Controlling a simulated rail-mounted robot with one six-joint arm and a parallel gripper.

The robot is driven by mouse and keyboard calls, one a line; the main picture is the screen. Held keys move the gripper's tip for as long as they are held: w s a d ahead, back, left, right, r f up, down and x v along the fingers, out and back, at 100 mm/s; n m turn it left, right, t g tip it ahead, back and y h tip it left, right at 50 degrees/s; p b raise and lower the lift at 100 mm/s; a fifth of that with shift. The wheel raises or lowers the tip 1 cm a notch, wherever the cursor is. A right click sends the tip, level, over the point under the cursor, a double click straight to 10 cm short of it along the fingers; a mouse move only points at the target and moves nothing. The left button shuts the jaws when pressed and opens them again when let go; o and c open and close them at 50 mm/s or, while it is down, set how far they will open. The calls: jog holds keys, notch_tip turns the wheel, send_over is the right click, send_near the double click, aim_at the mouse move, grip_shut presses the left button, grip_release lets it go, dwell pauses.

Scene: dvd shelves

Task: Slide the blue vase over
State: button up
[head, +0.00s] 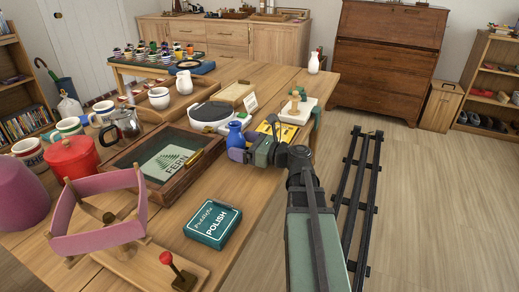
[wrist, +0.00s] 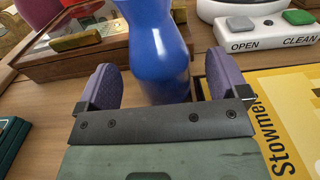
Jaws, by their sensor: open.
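The blue vase (head: 235,135) stands upright on the wooden table, right of the glass-topped FERN box in the head view. In the wrist view the vase (wrist: 158,50) is between the two purple finger pads of my gripper (wrist: 163,88). My gripper (head: 242,150) is open, with one finger on each side of the vase. Small gaps show between the pads and the vase. The vase's top is cut off in the wrist view, and its base is partly hidden by my gripper.
The FERN box (head: 211,150) is left of the vase. A white round device (head: 211,126) with OPEN and CLEAN buttons stands behind it. A yellow Stownes-lettered item (wrist: 290,110) lies right of the vase. A teal POLISH tin (head: 213,224) sits nearer, with bare table (head: 262,190) to its right.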

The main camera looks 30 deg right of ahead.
jog(key=shift+x, duration=1.25)
